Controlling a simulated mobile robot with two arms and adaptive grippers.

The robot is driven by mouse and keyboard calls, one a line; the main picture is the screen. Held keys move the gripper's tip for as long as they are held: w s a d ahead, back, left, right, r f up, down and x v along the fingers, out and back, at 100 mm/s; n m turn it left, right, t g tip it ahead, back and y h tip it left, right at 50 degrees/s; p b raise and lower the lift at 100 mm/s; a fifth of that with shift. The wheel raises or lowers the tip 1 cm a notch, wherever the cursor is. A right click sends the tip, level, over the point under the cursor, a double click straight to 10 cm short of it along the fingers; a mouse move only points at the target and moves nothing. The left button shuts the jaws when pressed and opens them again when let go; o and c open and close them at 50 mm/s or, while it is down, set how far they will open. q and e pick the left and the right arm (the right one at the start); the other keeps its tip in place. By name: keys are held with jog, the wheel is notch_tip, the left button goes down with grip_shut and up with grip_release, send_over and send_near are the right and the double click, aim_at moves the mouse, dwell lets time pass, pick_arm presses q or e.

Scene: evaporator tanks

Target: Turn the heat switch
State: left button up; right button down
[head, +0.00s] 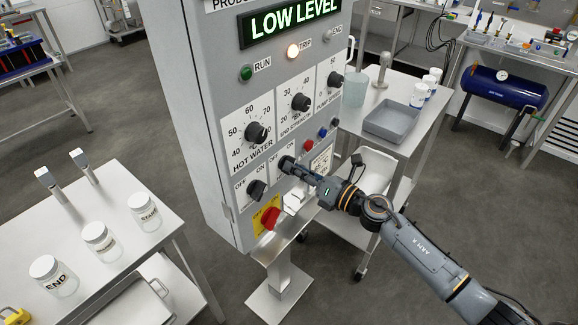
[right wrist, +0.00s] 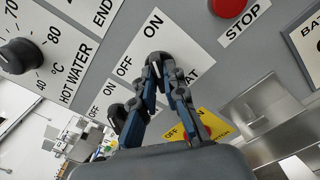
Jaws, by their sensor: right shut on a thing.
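The heat switch is a black rotary knob (head: 286,163) on the lower front of the grey control cabinet (head: 196,90), on a white OFF/ON plate. In the right wrist view its dark knob (right wrist: 158,58) sits between my fingertips, on the plate ending in "AT". My right gripper (head: 291,165) reaches in from the right and is shut on this knob. It also shows in the right wrist view (right wrist: 160,72), fingers close together. The fingers partly cover the knob, so its exact pointing direction is hard to tell. My left gripper is not in view.
A second black OFF/ON knob (head: 257,190) is to the left, above a red emergency button (head: 270,218). The display (head: 293,18) reads LOW LEVEL and the TRIP lamp (head: 293,51) glows. A table with labelled jars (head: 100,240) stands left; a trolley with a grey tray (head: 391,122) stands right.

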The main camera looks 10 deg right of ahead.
jog(key=shift+n+b, duration=0.65)
jog(key=shift+n, duration=0.35)
jog(key=shift+n+b, duration=0.6)
jog(key=shift+n, duration=0.4)
jog(key=shift+f, duration=0.1)
